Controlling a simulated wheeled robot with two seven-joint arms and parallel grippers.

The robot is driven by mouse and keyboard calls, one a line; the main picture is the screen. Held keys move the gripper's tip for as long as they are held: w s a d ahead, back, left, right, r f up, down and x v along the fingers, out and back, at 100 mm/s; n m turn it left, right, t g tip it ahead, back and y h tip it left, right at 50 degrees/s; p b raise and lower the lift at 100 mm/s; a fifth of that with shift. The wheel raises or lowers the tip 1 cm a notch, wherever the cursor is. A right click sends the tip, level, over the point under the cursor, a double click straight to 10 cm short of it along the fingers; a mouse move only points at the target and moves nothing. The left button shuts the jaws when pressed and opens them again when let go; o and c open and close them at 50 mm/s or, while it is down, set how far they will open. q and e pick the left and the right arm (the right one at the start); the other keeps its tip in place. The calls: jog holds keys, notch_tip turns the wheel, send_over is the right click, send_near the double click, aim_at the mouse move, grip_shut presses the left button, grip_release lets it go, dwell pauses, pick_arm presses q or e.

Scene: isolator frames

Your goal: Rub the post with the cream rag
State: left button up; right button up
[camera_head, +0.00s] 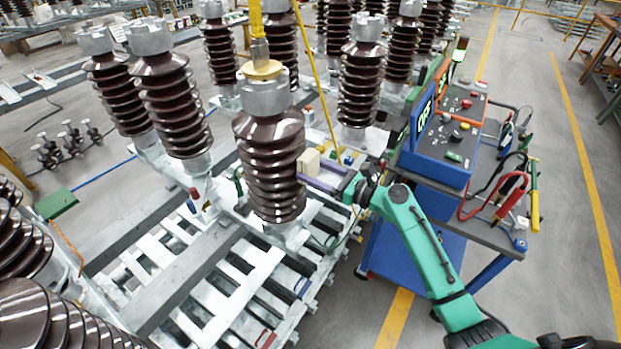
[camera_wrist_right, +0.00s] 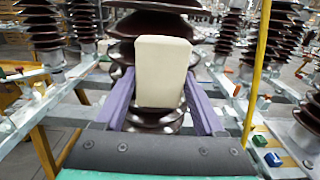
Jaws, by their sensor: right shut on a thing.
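The post (camera_head: 269,150) is a dark brown ribbed insulator with a grey metal cap, upright on the metal frame in the middle of the head view. My right gripper (camera_head: 312,172) is at its right side, shut on the cream rag (camera_head: 309,162). In the right wrist view the rag (camera_wrist_right: 162,71) is a pale block between the purple fingers of the gripper (camera_wrist_right: 162,88). The post (camera_wrist_right: 155,121) is right behind the rag there and partly hidden by it. I cannot tell for sure whether rag and post touch. My left gripper is not in view.
More brown insulators (camera_head: 172,105) stand around the post. A yellow pole (camera_wrist_right: 259,75) rises right of the gripper in the wrist view. A blue cart (camera_head: 440,150) with a control panel and cables stands to the right. Grey floor (camera_head: 560,230) is clear at far right.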

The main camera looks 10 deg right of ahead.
jog(key=shift+w+d+f+b, duration=0.1)
jog(key=shift+w+d+b, duration=0.35)
jog(key=shift+w+d, duration=0.25)
jog(key=p+v, duration=0.1)
jog(key=v, duration=0.5)
jog(key=shift+w+d, duration=0.25)
jog(key=shift+d, duration=0.05)
jog(key=p+v, duration=0.1)
jog(key=v, duration=0.2)
jog(key=shift+w, duration=0.15)
